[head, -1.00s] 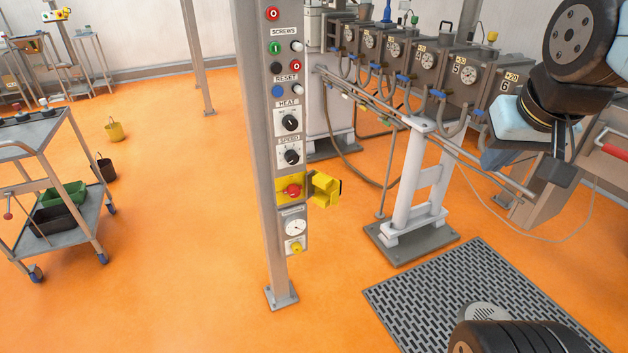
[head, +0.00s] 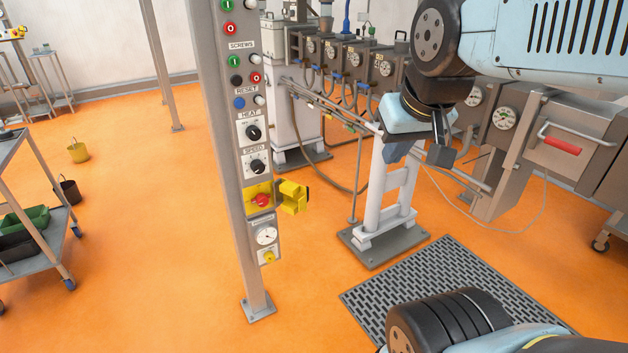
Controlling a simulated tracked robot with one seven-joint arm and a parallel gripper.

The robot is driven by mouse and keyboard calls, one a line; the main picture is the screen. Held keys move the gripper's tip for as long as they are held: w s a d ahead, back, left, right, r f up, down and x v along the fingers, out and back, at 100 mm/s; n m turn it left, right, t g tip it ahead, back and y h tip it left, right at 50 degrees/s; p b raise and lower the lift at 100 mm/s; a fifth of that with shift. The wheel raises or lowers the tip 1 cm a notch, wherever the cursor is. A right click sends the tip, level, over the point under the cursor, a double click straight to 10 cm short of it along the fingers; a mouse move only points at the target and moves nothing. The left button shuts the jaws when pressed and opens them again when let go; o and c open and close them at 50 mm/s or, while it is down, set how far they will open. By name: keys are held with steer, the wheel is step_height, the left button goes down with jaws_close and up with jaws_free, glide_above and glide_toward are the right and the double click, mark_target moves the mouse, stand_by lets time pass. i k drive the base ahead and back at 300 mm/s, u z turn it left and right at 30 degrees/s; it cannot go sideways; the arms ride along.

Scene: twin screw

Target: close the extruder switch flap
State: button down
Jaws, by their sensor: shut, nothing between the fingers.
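The extruder switch flap (head: 293,197) is yellow and stands open, sticking out to the right of its yellow switch housing (head: 252,192) on the grey post. A red switch knob (head: 261,200) shows uncovered in the housing. My gripper (head: 441,152) is at the upper right, well apart from the flap, to its right and higher in the picture. It is shut and empty. Its fingers are small and dark here, partly hidden by my wrist.
The grey control post (head: 228,155) carries buttons, dials and a gauge (head: 265,236) below the switch. The extruder barrel with gauges (head: 385,68), a pipe rail and a white stand (head: 378,215) lie behind. A floor grating (head: 425,285) is at front.

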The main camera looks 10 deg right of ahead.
mark_target(294, 195)
steer(key=u, duration=0.35)
steer(key=i, duration=1)
steer(key=z, duration=0.4)
